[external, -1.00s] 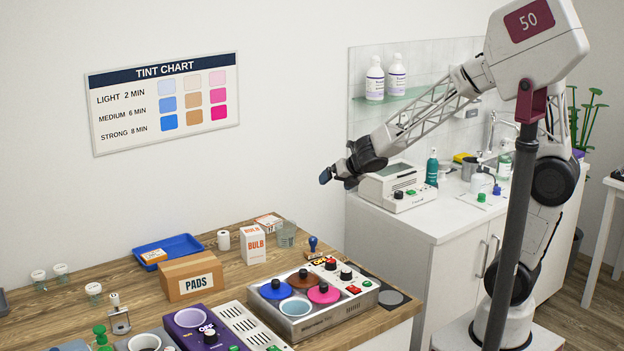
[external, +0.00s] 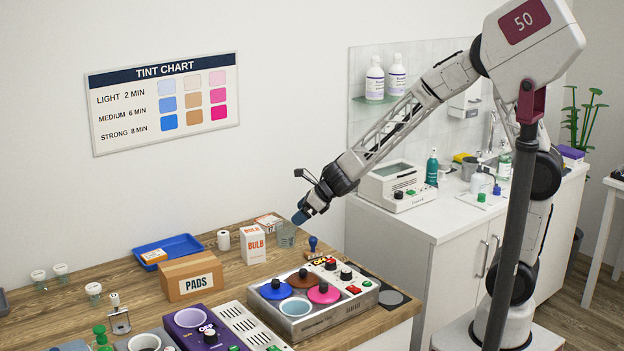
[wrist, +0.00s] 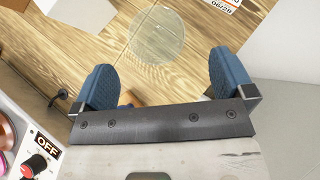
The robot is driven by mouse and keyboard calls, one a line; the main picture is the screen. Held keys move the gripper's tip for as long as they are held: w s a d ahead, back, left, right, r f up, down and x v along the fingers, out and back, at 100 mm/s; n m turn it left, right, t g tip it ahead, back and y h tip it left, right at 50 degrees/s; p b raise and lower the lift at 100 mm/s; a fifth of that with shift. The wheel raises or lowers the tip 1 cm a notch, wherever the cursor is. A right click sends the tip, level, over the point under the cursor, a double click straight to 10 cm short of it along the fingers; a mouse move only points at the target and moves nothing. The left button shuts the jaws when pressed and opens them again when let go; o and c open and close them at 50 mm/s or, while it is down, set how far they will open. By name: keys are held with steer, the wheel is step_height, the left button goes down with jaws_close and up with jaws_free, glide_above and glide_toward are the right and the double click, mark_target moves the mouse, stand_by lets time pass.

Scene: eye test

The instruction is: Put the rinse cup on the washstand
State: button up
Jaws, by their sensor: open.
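The rinse cup looks to be the clear, see-through cup (external: 286,235) at the back right of the wooden bench, beside the white BULB box. It also shows in the wrist view as a pale see-through disc (wrist: 157,36) on the wood. My gripper (external: 301,215) is just above and slightly right of the cup. In the wrist view my gripper (wrist: 160,78) is open, blue pads apart, nothing between them; the cup lies beyond the tips, roughly centred. The washstand (external: 445,215) is the white counter with sink and tap at the right, partly hidden by my arm.
A BULB box (external: 253,246), white roll (external: 223,240), blue-handled stamp (external: 313,246) and a warmer (external: 313,300) with coloured lids surround the cup. On the washstand are a grey-white device (external: 398,187), a green bottle (external: 432,168) and a grey cup (external: 469,168). Its front counter is clear.

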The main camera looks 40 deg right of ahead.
mark_target(286, 225)
steer(key=shift+x, duration=1.05)
steer(key=shift+x, duration=2.6)
steer(key=shift+s+a, duration=0.15)
steer(key=shift+c, duration=0.3)
steer(key=c, duration=0.9)
steer(key=shift+r, duration=0.15)
steer(key=shift+r, duration=4.85)
